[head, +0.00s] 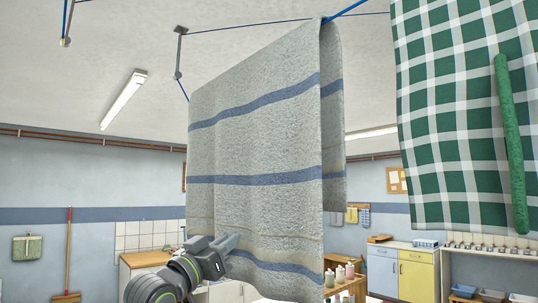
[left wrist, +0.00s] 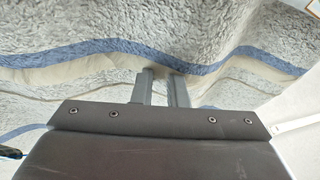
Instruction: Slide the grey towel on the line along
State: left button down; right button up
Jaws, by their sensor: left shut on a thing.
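The grey towel (head: 255,140) with blue stripes hangs folded over the blue line (head: 345,12) in the head view. Its near face fills the middle of the picture, and a narrower part of the far side shows at its right edge. My left gripper (head: 230,243) is at the towel's lower left part, shut on the cloth. In the left wrist view the two fingers (left wrist: 163,78) reach into wavy folds of the towel (left wrist: 130,25) near a blue stripe. The fingertips are partly hidden by cloth. My right gripper is not in view.
A green-and-white checked cloth (head: 440,90) hangs to the right, with a green roll-like thing (head: 510,145) in front of it. Line hangers (head: 180,50) come down from the ceiling at left. Cabinets (head: 383,268) and a shelf with bottles (head: 350,285) stand behind.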

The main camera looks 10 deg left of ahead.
pick_arm(q)
jog(key=shift+w+a+p, duration=0.35)
jog(key=shift+w+a, duration=0.7)
jog(key=shift+a, duration=0.3)
jog(key=c, duration=1.4)
grip_release()
jog(key=shift+f, duration=0.1)
jog(key=shift+o, duration=0.2)
jog(key=b+v, duration=0.2)
jog(key=v, duration=0.4)
